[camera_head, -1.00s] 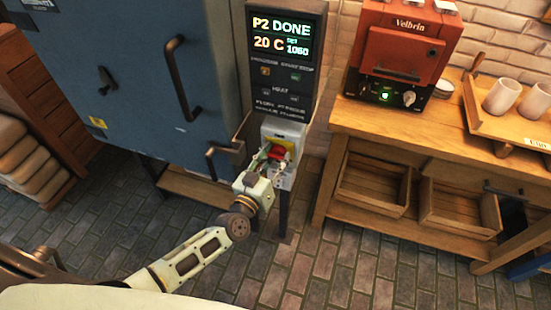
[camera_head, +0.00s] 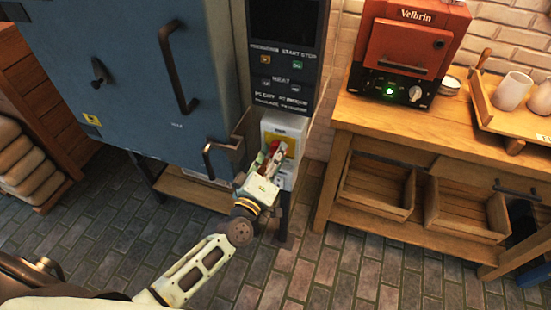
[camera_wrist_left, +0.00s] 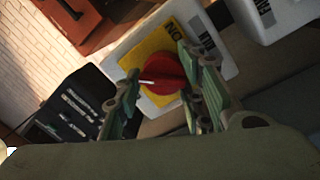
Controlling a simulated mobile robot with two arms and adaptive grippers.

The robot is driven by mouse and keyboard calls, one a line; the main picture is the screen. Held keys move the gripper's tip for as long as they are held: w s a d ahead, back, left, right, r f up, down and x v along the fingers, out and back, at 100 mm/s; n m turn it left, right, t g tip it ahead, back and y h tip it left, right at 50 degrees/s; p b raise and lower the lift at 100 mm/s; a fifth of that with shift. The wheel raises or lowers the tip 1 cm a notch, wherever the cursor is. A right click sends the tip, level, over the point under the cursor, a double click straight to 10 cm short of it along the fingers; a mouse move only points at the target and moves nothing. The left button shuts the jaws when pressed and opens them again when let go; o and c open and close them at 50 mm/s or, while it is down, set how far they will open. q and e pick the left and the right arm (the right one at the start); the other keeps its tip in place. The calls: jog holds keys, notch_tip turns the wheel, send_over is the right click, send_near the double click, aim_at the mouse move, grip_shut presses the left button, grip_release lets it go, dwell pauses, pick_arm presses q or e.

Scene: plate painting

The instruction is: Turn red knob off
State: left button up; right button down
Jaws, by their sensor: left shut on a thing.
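The red knob (camera_head: 275,146) sits on a yellow plate on a white switch box (camera_head: 293,134), below the control panel of the blue kiln (camera_head: 125,75). In the left wrist view the red knob (camera_wrist_left: 166,76) shows a white pointer mark on its left part. My left gripper (camera_head: 271,160) is at the knob, shut on it, with one finger on each side and hiding part of it. These fingers (camera_wrist_left: 160,72) also show in the left wrist view. The panel's display (camera_head: 287,22) is dark. My right gripper is not in view.
A wooden workbench (camera_head: 400,125) stands at the right, with a red oven (camera_head: 408,45), a tray (camera_head: 520,122) with cups and crates below. The kiln's handle (camera_head: 222,158) juts out just left of my gripper. The brick floor in front is open.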

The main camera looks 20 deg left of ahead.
pick_arm(q)
jog(key=shift+r+n+t+y+b, duration=0.15)
jog(key=shift+n+y+b, duration=0.45)
jog(key=shift+n, duration=1.6)
jog(key=shift+n+t+y+b, duration=0.25)
jog(key=shift+n+b, duration=0.65)
jog(key=shift+n, duration=1.6)
jog(key=o, duration=0.9)
jog(key=shift+a, duration=0.1)
jog(key=shift+o, duration=0.2)
jog(key=shift+s, duration=0.1)
jog(key=s+f, duration=0.1)
jog(key=s, duration=1)
jog(key=shift+s+a+f, duration=0.15)
jog(key=shift+s+f, duration=0.15)
jog(key=shift+s, duration=0.05)
jog(key=shift+f, duration=0.1)
